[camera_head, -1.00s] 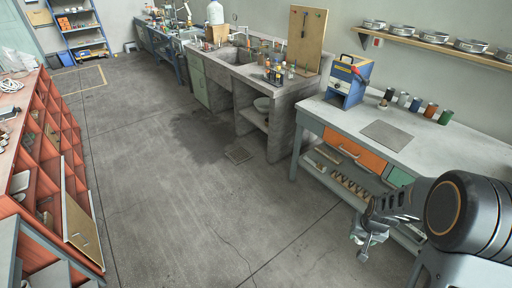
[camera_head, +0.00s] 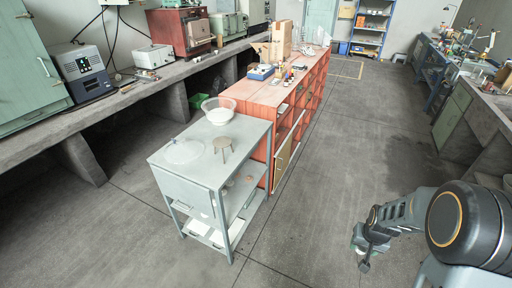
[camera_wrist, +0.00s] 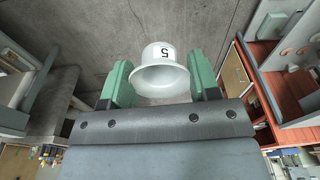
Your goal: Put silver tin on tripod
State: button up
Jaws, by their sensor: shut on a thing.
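My gripper (camera_wrist: 160,85) is shut on a pale, whitish round cup marked 5 (camera_wrist: 162,72), held between its two green fingers in the wrist view. The cup looks more white than silver. In the head view my gripper (camera_head: 362,250) hangs over bare floor at the lower right, and the cup is too small there to make out. A small tripod (camera_head: 222,144) with a brownish flat top stands on the grey table (camera_head: 205,168) at centre left, well to the left of my gripper. No silver tin shows clearly elsewhere.
A red cabinet (camera_head: 262,92) adjoins the table's far end. A long concrete bench (camera_head: 130,95) runs along the left. Open floor (camera_head: 310,190) lies between table and gripper.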

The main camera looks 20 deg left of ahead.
aim_at(222, 142)
jog(key=u, duration=1.85)
jog(key=i, duration=1.2)
